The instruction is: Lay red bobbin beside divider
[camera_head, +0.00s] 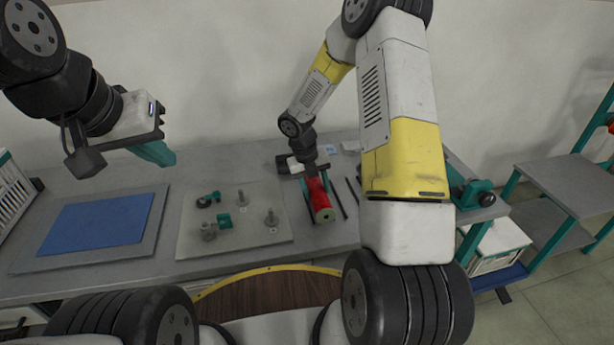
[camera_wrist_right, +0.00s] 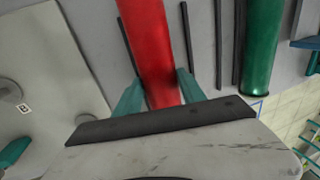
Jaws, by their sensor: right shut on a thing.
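The red bobbin (camera_head: 318,194) is a long red cylinder with a greenish near end, right of centre on the grey table in the head view. It also shows in the wrist view (camera_wrist_right: 151,45). My right gripper (camera_head: 314,177) is shut on it, with a teal finger on each side in the wrist view (camera_wrist_right: 158,92). Thin dark strips run along both sides of it, one at its left (camera_wrist_right: 127,45) and one at its right (camera_wrist_right: 188,35); which is the divider I cannot tell. Whether the bobbin touches the table is unclear. My left gripper (camera_head: 155,152) hangs empty above the table's left part.
A green bobbin (camera_wrist_right: 262,45) lies further right in the wrist view, past more dark strips (camera_wrist_right: 219,45). A pale plate (camera_head: 185,235) with several small metal and teal parts is left of the red bobbin. A blue mat (camera_head: 95,222) lies further left. Shelves (camera_head: 570,185) stand at right.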

